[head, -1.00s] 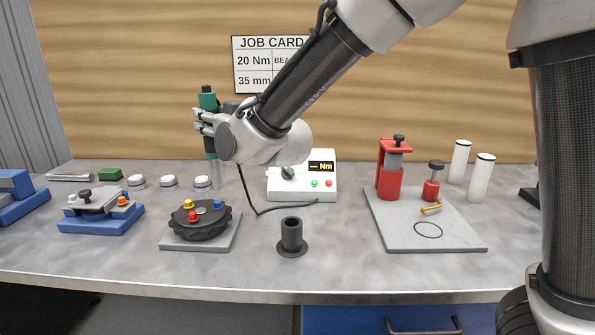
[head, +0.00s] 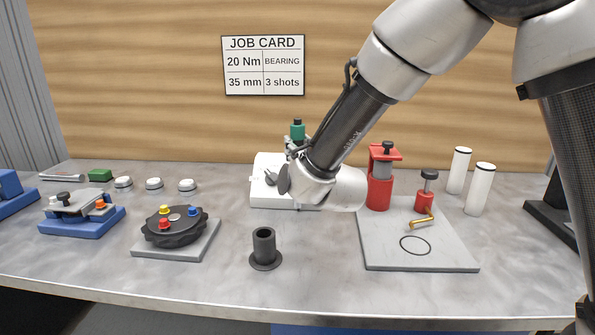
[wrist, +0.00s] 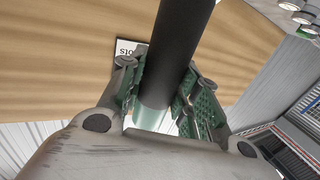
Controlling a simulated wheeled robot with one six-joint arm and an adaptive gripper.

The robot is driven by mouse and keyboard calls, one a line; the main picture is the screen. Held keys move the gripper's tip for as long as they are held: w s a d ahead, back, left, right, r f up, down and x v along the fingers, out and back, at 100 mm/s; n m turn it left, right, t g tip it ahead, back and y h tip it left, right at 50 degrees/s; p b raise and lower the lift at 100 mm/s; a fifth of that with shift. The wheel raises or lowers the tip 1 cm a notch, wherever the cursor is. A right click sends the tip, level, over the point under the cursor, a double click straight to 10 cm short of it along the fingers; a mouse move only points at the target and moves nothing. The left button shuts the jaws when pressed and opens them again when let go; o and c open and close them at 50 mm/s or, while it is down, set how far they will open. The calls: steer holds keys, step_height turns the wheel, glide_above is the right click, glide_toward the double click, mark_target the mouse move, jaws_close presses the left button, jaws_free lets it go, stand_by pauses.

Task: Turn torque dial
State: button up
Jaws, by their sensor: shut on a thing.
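The white torque box (head: 272,200) stands at the back middle of the bench. Its dark dial (head: 270,178) shows at the left of my wrist, partly covered. My arm hides the box's display and buttons. My gripper (head: 294,146) is above the box, shut on a green and black tool (head: 297,130). The tool stands about upright, and its lower end is hidden in the head view. In the wrist view the tool's dark shaft (wrist: 180,45) runs between the green finger pads of my gripper (wrist: 165,100). The job card (head: 263,65) reads 20 Nm, bearing, 35 mm, 3 shots.
A black flanged post (head: 264,245) stands in front of the box. The black wheel plate (head: 175,226) and blue fixture (head: 80,214) are left. The red press (head: 380,185) on a grey plate (head: 430,255) and white cylinders (head: 480,188) are right. The front bench edge is clear.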

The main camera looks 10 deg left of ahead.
steer(key=shift+f, duration=2.05)
steer(key=shift+a, duration=0.1)
steer(key=o, duration=1.1)
steer(key=shift+f, duration=0.15)
